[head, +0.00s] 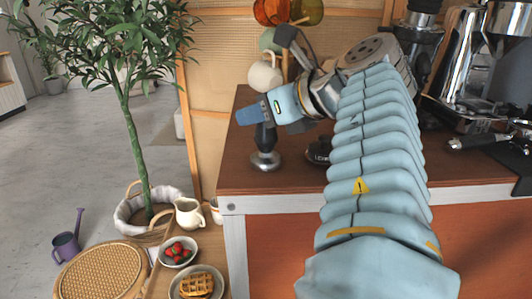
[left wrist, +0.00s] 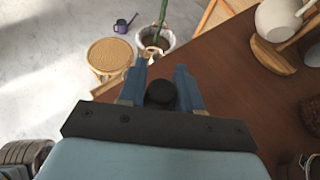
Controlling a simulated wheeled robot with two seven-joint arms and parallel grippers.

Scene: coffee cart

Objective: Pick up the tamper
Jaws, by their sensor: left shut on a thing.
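The tamper (head: 265,160) has a dark handle and a round metal base, and it is upright near the left end of the brown counter. My left gripper (head: 250,115) is at the top of the handle and shut on it. In the left wrist view the black, round handle top (left wrist: 161,95) sits between the blue fingers of the left gripper (left wrist: 160,76). The base appears to be at the counter top; I cannot tell whether it touches. My right gripper is in neither view.
A small dark round object (head: 318,150) stands on the counter (head: 290,181) right of the tamper. A cream mug (head: 265,76) hangs behind. The espresso machine (head: 463,60) and a portafilter (head: 480,142) are at right. Bowls and a woven stool (head: 103,270) are lower left.

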